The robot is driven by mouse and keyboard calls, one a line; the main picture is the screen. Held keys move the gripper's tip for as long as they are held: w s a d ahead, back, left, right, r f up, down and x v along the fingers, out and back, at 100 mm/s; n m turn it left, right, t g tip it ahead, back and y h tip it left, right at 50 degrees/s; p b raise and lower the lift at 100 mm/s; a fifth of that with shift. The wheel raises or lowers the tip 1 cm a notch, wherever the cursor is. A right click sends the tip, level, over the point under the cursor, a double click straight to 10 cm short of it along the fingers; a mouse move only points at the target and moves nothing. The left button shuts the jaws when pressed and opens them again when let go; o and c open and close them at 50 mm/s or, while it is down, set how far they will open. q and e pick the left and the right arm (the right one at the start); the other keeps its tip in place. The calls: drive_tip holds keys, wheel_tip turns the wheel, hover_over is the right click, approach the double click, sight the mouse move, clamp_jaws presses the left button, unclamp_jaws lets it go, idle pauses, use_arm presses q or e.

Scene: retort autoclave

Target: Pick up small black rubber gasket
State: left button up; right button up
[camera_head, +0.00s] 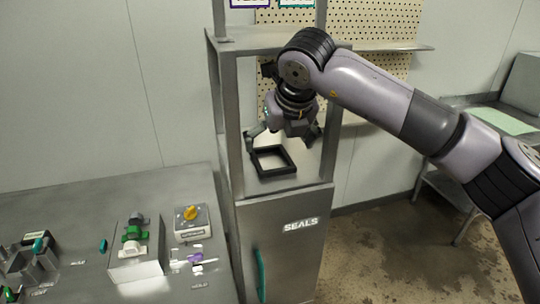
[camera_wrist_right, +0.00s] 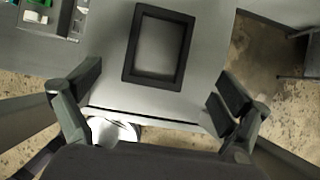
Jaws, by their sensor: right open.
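The black rubber gasket (camera_head: 287,169) is a rectangular frame lying flat on the open shelf of the metal cabinet marked SEALS. In the right wrist view the gasket (camera_wrist_right: 128,48) lies whole on the pale shelf, ahead of the fingers. My right gripper (camera_head: 285,138) is open and empty, pointing down just above the gasket and inside the cabinet's uprights. In the right wrist view the two fingers of the right gripper (camera_wrist_right: 160,92) stand wide apart, one to each side of the gasket's near end. My left gripper is out of view.
The metal cabinet's left upright (camera_head: 226,120) and its top plate stand close to my right arm. A grey bench (camera_head: 75,230) at left holds a box with a yellow knob (camera_head: 191,213) and green valve parts (camera_head: 133,230). A side table (camera_head: 505,120) stands at right.

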sight(271, 161)
drive_tip(key=shift+w+f, duration=0.1)
drive_tip(key=shift+f, duration=0.15)
drive_tip(key=p+x, duration=0.1)
drive_tip(key=x, duration=0.1)
drive_tip(key=p+x, duration=0.2)
drive_tip(key=x, duration=0.1)
drive_tip(key=shift+w+a+p, duration=0.15)
drive_tip(key=shift+a+p, duration=0.1)
drive_tip(key=shift+p, duration=0.05)
drive_tip(key=shift+f, duration=0.1)
drive_tip(key=shift+c, duration=0.6)
drive_tip(key=c, duration=1.1)
